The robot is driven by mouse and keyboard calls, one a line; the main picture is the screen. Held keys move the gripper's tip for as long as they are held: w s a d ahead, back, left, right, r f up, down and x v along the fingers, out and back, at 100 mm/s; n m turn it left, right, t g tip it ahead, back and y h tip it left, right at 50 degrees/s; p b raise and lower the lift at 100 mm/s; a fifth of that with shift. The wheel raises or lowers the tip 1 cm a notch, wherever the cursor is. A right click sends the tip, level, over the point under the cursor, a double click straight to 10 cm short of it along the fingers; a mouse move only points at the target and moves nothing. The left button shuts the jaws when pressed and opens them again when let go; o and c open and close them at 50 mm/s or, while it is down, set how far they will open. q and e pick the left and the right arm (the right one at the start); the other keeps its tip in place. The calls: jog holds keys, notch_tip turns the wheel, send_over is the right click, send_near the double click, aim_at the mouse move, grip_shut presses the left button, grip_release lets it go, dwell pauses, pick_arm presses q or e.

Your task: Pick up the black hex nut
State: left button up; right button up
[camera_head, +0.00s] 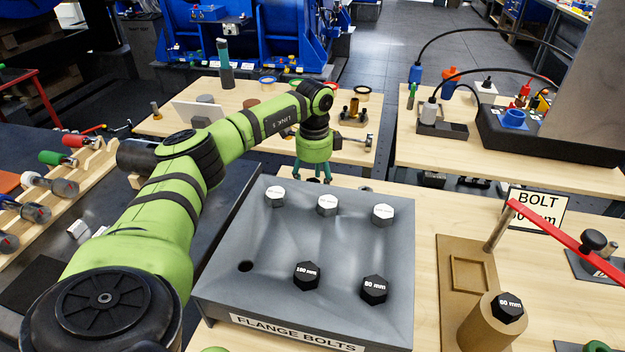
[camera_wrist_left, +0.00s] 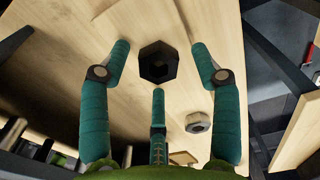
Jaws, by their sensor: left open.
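The black hex nut (camera_wrist_left: 146,69) lies on a light wooden table top (camera_wrist_left: 100,75) in the left wrist view, with its dark hole facing the camera. My left gripper (camera_wrist_left: 159,66) is open, with its teal fingers spread around the nut. No finger clearly touches it, and the height above the table is hard to judge. In the head view my left gripper (camera_head: 313,172) points down behind the grey flange bolt block; its fingertips and the black nut are hidden there. My right gripper is not in view.
A silver hex nut (camera_wrist_left: 198,122) lies on the same wood near one finger. The grey flange bolt block (camera_head: 225,290) with several bolts stands in front of the gripper. A wooden table (camera_head: 225,101) with small parts is behind it. A red lever (camera_head: 560,228) is at right.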

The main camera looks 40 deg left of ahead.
pick_arm(q)
jog(key=c, duration=1.1)
grip_shut()
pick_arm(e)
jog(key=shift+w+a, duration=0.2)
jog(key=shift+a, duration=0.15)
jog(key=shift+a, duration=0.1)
